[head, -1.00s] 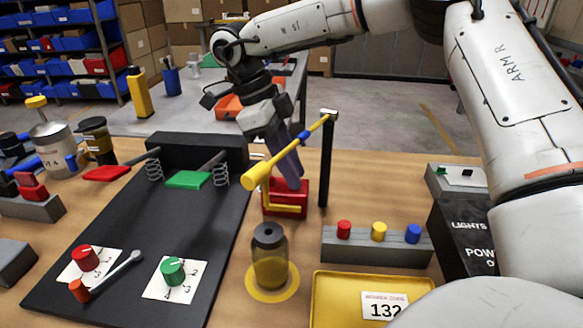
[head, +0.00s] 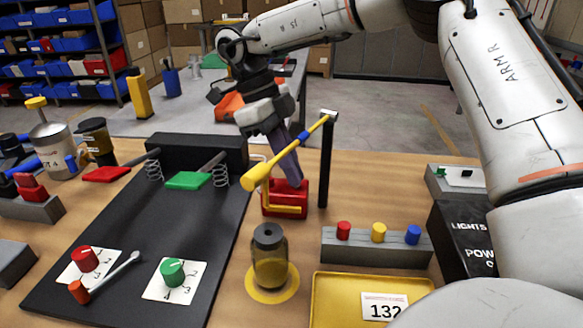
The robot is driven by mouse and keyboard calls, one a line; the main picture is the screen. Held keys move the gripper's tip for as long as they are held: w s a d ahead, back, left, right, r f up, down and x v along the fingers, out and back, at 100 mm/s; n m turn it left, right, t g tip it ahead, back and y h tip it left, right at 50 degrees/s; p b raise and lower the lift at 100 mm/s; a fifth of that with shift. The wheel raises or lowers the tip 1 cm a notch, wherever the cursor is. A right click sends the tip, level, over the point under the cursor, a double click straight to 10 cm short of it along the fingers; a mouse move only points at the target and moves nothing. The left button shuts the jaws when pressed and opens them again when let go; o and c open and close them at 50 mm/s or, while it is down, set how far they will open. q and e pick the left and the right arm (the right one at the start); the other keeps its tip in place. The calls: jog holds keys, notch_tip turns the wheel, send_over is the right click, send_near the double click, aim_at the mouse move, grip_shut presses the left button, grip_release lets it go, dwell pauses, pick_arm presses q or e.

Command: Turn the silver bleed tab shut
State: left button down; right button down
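My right gripper (head: 292,172) reaches down from the back over a red block (head: 271,198) with a yellow rail. Its dark fingers end at or just above the block, behind a yellow lever (head: 258,176) with a blue band. The lever leans up to a black post (head: 325,165). I cannot tell whether the fingers are open or shut, or whether they touch anything. A thin pale curved piece (head: 259,157) shows left of the fingers; I cannot tell if it is the silver bleed tab. No other tab is clear; the fingers and lever hide part of the block. My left gripper is out of view.
A jar of yellow liquid (head: 269,262) stands in front of the block. A grey bar (head: 376,250) with red, yellow and blue buttons lies to the right, behind a yellow tray (head: 335,284). A black pedal board (head: 150,235) with knobs fills the left.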

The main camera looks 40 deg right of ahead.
jog(key=m, duration=0.2)
jog(key=m+y, duration=0.1)
jog(key=m, duration=0.1)
jog(key=m+y, duration=0.1)
jog(key=m, duration=0.1)
jog(key=shift+w+d, duration=0.1)
jog(key=shift+d, duration=0.25)
jog(key=m+y, duration=0.1)
jog(key=m, duration=0.1)
jog(key=m+y, duration=0.1)
jog(key=m, duration=0.2)
jog(key=shift+d+m, duration=0.2)
jog(key=shift+m, duration=0.1)
jog(key=c, duration=2)
grip_release()
jog(key=shift+r, duration=0.1)
jog(key=v, duration=0.3)
jog(key=p+v, duration=0.1)
jog(key=v, duration=0.2)
jog(key=p+v, duration=0.1)
jog(key=v, duration=0.3)
jog(key=shift+s+d+r, duration=0.1)
jog(key=shift+s+d, duration=0.1)
jog(key=shift+s, duration=0.05)
